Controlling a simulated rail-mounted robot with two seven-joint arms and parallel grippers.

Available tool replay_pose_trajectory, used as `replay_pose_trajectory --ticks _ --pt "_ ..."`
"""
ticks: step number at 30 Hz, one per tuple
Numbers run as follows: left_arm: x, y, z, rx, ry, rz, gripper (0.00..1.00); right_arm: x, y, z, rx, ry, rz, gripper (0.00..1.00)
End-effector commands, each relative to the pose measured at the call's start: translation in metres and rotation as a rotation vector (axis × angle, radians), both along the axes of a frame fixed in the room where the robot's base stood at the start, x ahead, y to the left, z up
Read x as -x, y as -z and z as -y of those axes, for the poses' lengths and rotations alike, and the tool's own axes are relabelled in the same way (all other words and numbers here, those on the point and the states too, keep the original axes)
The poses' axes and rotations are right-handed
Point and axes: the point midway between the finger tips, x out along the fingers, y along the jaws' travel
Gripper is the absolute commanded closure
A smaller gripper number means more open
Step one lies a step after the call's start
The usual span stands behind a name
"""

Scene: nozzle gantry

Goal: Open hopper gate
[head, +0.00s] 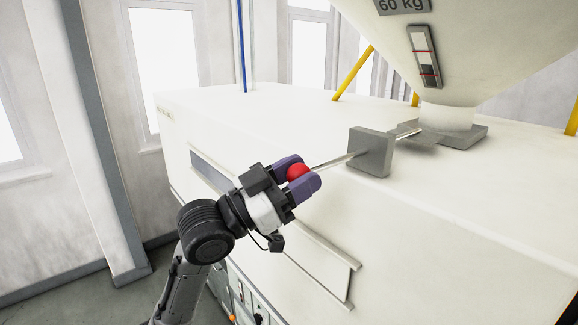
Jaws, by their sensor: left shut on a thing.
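The hopper (475,45) is a cream cone at the upper right with a "60 kg" label and a level window. Its neck stands on a grey plate (470,134) on top of the white machine. A thin metal rod (332,162) runs from the gate through a grey block (371,152) and out toward the left. The rod ends in a red ball knob (298,171). My left gripper (304,174) is shut on the red knob, with its purple fingers on either side of it. A flat metal gate strip (408,133) shows between block and neck. My right gripper is not in view.
The white machine housing (250,115) fills the middle and right. Yellow struts (352,73) stand behind the hopper. A blue pole (241,45) rises at the back. A handle-like rail (325,262) is on the front face. Open floor (75,305) shows at lower left.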

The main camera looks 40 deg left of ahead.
Motion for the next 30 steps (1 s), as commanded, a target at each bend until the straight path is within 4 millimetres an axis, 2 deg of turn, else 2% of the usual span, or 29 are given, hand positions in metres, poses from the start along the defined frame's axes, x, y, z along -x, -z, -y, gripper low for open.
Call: replay_pose_trajectory --ticks 7,8,15,24,30 --pt "0.000 -0.001 -0.001 0.000 -0.003 0.003 1.00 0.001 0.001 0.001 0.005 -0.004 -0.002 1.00" --pt "0.000 -0.001 -0.001 0.000 -0.003 0.003 0.55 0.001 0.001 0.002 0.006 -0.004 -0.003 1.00" --pt "0.000 0.000 -0.001 0.000 -0.003 0.002 0.33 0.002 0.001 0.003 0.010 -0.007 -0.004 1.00" --pt "0.002 0.002 -0.003 0.000 -0.004 0.001 0.33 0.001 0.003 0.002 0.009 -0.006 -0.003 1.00" --pt "0.024 0.016 -0.015 -0.004 -0.006 0.002 0.33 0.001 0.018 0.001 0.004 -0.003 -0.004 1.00"
